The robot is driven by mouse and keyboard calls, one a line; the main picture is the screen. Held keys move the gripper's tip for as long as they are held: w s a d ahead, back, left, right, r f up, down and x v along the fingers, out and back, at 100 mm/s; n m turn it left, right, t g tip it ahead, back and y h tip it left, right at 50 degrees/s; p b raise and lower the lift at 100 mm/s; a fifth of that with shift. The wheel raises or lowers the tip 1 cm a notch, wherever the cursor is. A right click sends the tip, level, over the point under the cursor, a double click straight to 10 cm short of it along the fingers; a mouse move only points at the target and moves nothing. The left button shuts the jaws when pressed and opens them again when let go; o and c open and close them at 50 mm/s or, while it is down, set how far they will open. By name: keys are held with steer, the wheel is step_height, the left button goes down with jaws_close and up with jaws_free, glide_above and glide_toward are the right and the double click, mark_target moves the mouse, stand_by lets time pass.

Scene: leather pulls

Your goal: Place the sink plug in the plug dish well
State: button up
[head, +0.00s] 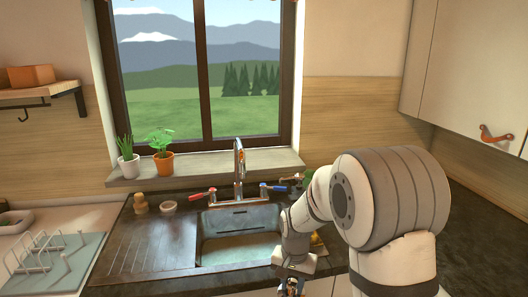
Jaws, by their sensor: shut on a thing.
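My gripper (290,288) is at the bottom edge of the head view, in front of the sink and low by the counter's front. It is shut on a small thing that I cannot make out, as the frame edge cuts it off. I cannot tell whether that thing is the sink plug. A small round, pale brown dish-like piece (168,207) sits on the dark counter left of the sink, far from my gripper. It may be the plug dish; its well is too small to see.
A wooden knob-like piece (141,204) stands beside the round piece. The sink basin (240,249) has a tall tap (239,170) with red and blue handles behind it. A drying rack (48,255) is at the left. The ribbed drainboard (150,245) is clear.

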steer(key=d+f+n, duration=0.4)
steer(key=d+f, duration=0.3)
steer(key=f, duration=0.4)
steer(key=shift+w+d+f, duration=0.2)
steer(key=shift+w+f, duration=0.05)
steer(key=shift+w, duration=0.05)
